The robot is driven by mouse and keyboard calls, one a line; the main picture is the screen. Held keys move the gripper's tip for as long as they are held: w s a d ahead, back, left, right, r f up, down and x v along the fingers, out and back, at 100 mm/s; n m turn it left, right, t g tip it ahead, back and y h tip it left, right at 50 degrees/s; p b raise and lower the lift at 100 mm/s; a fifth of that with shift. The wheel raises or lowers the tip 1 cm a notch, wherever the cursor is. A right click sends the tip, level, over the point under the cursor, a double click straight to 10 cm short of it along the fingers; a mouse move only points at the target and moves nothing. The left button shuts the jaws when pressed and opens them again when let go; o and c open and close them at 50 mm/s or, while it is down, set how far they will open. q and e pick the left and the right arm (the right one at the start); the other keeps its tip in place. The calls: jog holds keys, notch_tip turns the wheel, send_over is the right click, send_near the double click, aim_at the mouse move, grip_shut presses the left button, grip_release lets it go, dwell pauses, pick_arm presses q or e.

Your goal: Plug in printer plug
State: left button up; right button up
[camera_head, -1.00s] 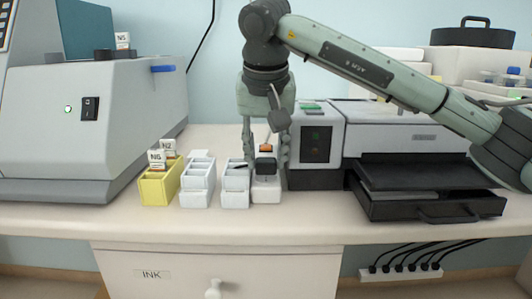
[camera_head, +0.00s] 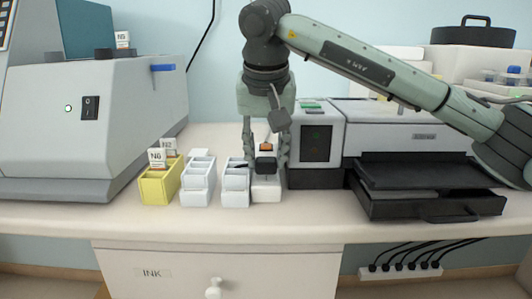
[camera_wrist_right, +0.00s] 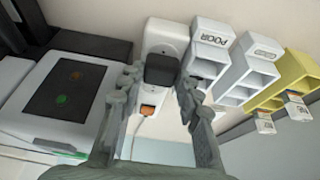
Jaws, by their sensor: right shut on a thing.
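The black plug (camera_head: 266,164) sits at the white socket strip (camera_head: 267,191) on the bench, left of the printer. My right gripper (camera_head: 266,158) points down over the strip, shut on the black plug with a finger on either side. The plug also shows between the fingers in the right wrist view (camera_wrist_right: 162,70), over the white strip (camera_wrist_right: 167,35). An orange switch-like part (camera_wrist_right: 148,110) lies beside it. Whether the plug's pins are in the socket is hidden. My left gripper is not in view.
A grey machine (camera_head: 80,130) fills the left. The front bench edge is clear.

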jog(key=shift+f+b, duration=0.3)
jog(key=shift+f, duration=0.25)
jog(key=o, duration=1.2)
jog(key=shift+c, duration=0.2)
jog(key=shift+r, duration=0.1)
jog(key=v, duration=1.2)
